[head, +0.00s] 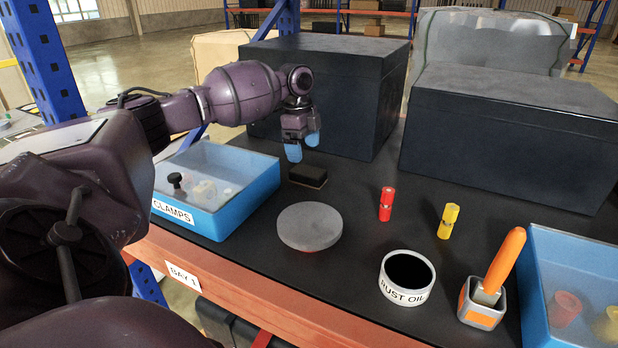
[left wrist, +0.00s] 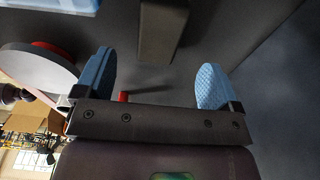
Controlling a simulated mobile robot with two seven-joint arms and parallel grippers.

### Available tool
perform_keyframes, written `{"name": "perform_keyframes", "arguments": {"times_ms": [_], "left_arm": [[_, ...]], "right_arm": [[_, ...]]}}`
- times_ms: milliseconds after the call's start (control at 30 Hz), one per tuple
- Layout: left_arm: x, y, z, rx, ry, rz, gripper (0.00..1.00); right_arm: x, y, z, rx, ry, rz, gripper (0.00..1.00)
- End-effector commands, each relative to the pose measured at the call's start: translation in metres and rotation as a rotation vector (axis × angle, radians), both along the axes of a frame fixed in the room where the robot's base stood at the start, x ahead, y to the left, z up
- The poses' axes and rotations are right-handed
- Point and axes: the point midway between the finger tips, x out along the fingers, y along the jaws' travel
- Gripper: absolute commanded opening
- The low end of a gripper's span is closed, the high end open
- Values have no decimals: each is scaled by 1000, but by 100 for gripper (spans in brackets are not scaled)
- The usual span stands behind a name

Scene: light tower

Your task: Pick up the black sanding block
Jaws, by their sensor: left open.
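The black sanding block (head: 308,176) lies on the dark shelf top, between the clamps box and the large black box behind. It has a dark top and a thin brown lower edge. My left gripper (head: 303,147) is open and empty, above the block and slightly behind it, fingers pointing down. In the left wrist view, the blue fingertips (left wrist: 155,82) stand wide apart, and the block (left wrist: 162,30) shows past them at the top, not between them. My right gripper is in neither view.
A blue clamps box (head: 225,205) with a clear lid is left of the block. A grey disc (head: 309,226) is in front. Red (head: 386,203) and yellow (head: 448,220) cylinders and a rust oil tin (head: 405,278) are right. Large black boxes (head: 325,85) stand close behind.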

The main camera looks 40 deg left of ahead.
Motion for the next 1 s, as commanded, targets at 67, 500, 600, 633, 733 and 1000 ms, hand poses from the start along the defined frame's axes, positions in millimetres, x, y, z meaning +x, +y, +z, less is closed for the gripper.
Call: {"name": "perform_keyframes", "arguments": {"times_ms": [67, 500, 600, 633, 733, 1000], "left_arm": [[0, -1, -13, 0, 3, 0, 88], [3, -11, -52, -1, 5, -1, 88], [3, -12, -66, -1, 5, 0, 88], [3, -12, -68, 0, 4, 1, 88], [4, -13, -72, -1, 2, 1, 88], [4, -13, -72, 0, 1, 1, 76]], "right_arm": [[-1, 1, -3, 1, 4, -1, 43], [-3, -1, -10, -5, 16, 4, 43], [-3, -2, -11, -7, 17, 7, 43], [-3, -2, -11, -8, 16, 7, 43], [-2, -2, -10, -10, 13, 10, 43], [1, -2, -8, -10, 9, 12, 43]]}}
